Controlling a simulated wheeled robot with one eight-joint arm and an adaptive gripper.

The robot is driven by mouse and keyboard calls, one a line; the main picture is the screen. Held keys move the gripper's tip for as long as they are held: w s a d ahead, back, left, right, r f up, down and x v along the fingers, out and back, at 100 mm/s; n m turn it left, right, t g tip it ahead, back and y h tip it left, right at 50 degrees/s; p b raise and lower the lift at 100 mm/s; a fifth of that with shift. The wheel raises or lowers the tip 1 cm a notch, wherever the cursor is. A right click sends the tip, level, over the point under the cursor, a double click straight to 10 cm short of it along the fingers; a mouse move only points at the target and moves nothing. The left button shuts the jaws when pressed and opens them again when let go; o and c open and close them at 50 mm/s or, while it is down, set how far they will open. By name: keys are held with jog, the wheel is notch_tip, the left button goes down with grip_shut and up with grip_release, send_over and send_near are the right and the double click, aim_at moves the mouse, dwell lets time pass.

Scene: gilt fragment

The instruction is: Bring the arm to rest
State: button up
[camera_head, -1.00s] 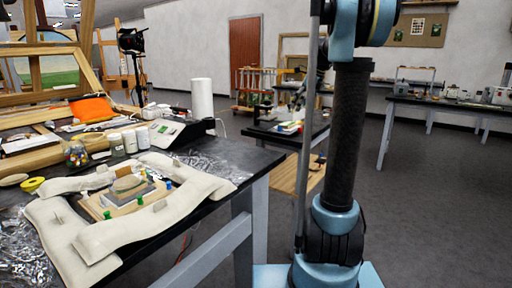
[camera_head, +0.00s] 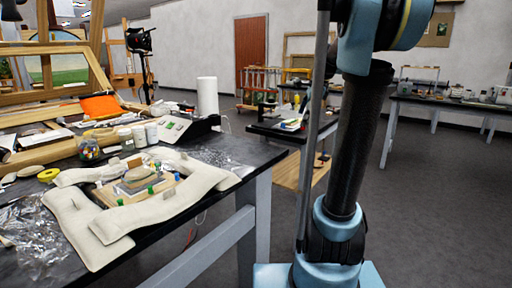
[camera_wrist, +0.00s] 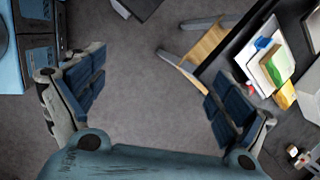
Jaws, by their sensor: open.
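My gripper (camera_wrist: 155,100) shows in the wrist view with its two padded fingers wide apart. It is open, and nothing is between the fingers but grey floor below. In the head view my blue and black arm stands upright right of the middle; the gripper is out of that view. A stone-like fragment (camera_head: 138,175) lies on a small board on the near table (camera_head: 165,218), ringed by cream padded cushions (camera_head: 100,243). The arm is apart from that table.
Jars, a white roll (camera_head: 207,97) and an orange cloth (camera_head: 101,105) crowd the near table. Another table (camera_head: 450,105) stands far right. Floor between is clear.

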jog(key=s+f+n+h, duration=0.1)
jog(key=s+f+n, duration=0.8)
jog(key=s, duration=0.6)
jog(key=s+a+f+n+h, duration=0.1)
jog(key=s+f+n, duration=0.9)
jog(key=s+f, duration=0.4)
jog(key=shift+s+f+h, duration=0.2)
jog(key=shift+s+h, duration=0.1)
jog(key=shift+s, duration=0.2)
jog(key=shift+a, duration=0.1)
jog(key=shift+w+f, duration=0.2)
jog(key=shift+w, duration=0.3)
